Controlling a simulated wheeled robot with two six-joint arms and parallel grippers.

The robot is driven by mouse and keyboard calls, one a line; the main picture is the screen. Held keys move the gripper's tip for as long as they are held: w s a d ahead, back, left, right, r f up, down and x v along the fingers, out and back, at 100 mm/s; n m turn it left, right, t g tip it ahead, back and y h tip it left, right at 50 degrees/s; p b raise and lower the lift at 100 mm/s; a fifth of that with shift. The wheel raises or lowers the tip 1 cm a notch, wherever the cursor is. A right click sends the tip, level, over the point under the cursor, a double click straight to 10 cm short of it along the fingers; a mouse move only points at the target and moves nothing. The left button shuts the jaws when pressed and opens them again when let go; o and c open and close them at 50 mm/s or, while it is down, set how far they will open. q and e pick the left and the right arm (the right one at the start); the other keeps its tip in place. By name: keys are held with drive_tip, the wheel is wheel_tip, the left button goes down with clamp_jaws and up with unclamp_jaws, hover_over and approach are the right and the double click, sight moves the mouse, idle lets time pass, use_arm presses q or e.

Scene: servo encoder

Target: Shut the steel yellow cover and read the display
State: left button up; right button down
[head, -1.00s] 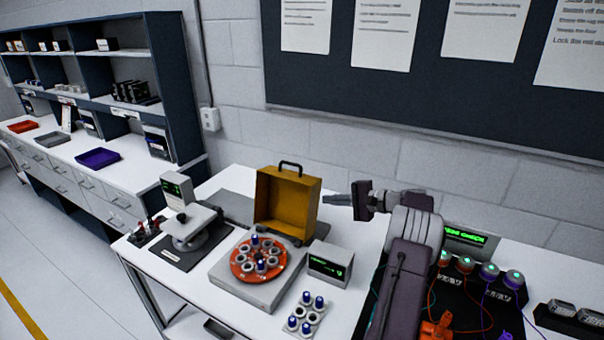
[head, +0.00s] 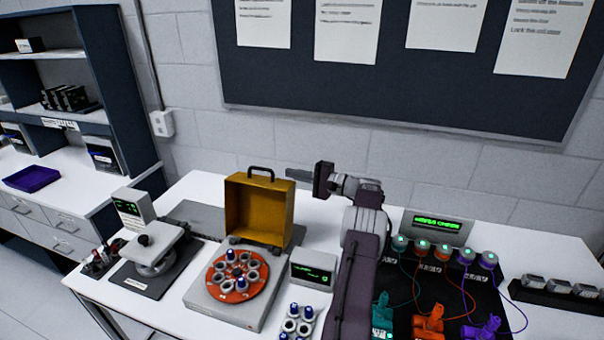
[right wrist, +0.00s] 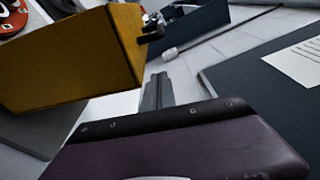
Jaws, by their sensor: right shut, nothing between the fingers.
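The yellow cover (head: 284,215) stands open and upright at the back of a grey base (head: 212,312), its hollow side facing the front and a black handle on top. An orange disc (head: 219,288) with several holders lies uncovered on the base. The small grey display box (head: 312,269) stands right of the base with green text too small to read. My right gripper (head: 299,174) is shut and empty by the cover's upper right edge. In the right wrist view its fingers (right wrist: 157,88) are together, beside the yellow cover (right wrist: 75,58); contact cannot be told. My left gripper is out of view.
A rack of caps (head: 298,322) sits in front of the display box. An instrument with a screen (head: 130,207) stands left. A lit panel (head: 437,226) with several wired knobs and coloured clamps is right of my arm. The wall is close behind the cover.

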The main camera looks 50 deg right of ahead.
sight(281, 181)
drive_tip(key=a, duration=0.1)
drive_tip(key=w+a+p, duration=0.1)
drive_tip(key=w+a+r+p, duration=0.1)
drive_tip(key=shift+a, duration=0.25)
drive_tip(key=shift+s+a, duration=0.35)
drive_tip(key=shift+a, duration=0.1)
drive_tip(key=shift+f, duration=0.1)
